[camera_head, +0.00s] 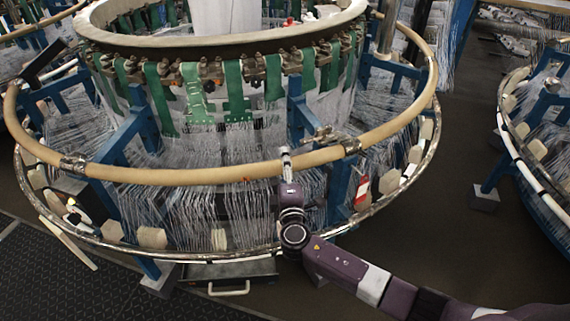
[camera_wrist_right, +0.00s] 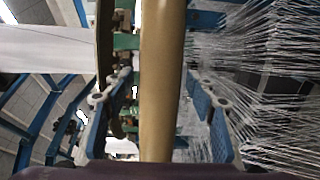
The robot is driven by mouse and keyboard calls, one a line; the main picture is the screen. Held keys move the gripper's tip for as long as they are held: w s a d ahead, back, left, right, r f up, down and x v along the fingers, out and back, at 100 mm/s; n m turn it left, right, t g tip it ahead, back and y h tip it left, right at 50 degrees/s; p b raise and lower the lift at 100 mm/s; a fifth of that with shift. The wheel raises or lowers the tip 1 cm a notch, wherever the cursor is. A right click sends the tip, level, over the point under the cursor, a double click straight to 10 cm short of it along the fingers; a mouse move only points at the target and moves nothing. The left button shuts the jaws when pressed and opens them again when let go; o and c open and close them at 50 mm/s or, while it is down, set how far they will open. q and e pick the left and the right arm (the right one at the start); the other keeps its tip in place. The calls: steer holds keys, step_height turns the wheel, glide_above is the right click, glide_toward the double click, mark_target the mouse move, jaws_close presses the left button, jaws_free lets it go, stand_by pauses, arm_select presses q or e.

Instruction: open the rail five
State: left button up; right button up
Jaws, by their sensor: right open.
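The circular loom carries a beige tubular ring rail (camera_head: 200,175) around its front, with metal joints near the left and right of the front section. No number shows, so I cannot tell which section is rail five. My right arm comes in from the lower right, and its gripper (camera_head: 287,160) is at the front section, left of the right joint (camera_head: 351,146). In the right wrist view the rail (camera_wrist_right: 162,70) runs between the two spread fingers of the right gripper (camera_wrist_right: 155,100). Contact with the rail cannot be told. My left gripper is not in view.
Blue posts (camera_head: 337,185) and many thin white threads stand behind the rail. A lower metal ring (camera_head: 190,256) with beige blocks runs below it. A second loom (camera_head: 540,130) stands at the right. Dark floor (camera_head: 420,230) lies open between the looms.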

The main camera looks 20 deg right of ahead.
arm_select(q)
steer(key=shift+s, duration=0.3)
arm_select(e)
steer(key=shift+w, duration=0.1)
steer(key=shift+c, duration=0.4)
jaws_close()
